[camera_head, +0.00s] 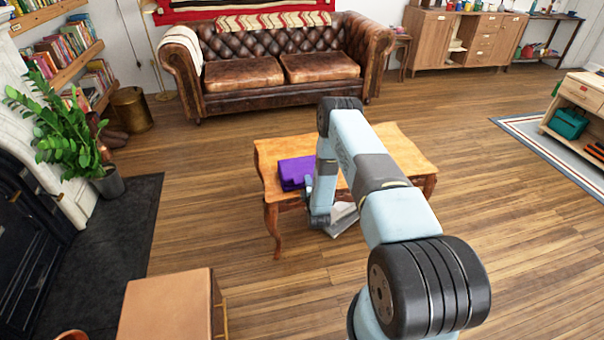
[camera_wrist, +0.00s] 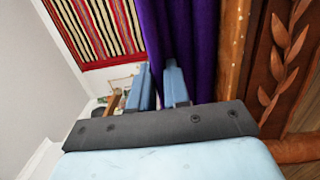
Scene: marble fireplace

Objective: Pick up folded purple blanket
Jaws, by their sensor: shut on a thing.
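The folded purple blanket (camera_head: 296,171) lies on the left part of the wooden coffee table (camera_head: 402,148), near its front edge. My gripper (camera_head: 308,186) is at the blanket's right side, low by the table's front edge. In the wrist view the purple cloth (camera_wrist: 190,45) hangs beside and behind my two blue fingers (camera_wrist: 160,85). The fingers are close together and shut on the blanket. My arm hides part of the table and the blanket's right end.
A brown leather sofa (camera_head: 280,70) stands behind the table. A potted plant (camera_head: 62,130) and the fireplace are at the left. A brown box-like piece of furniture (camera_head: 168,305) is at the front left. The wooden floor around the table is mostly clear.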

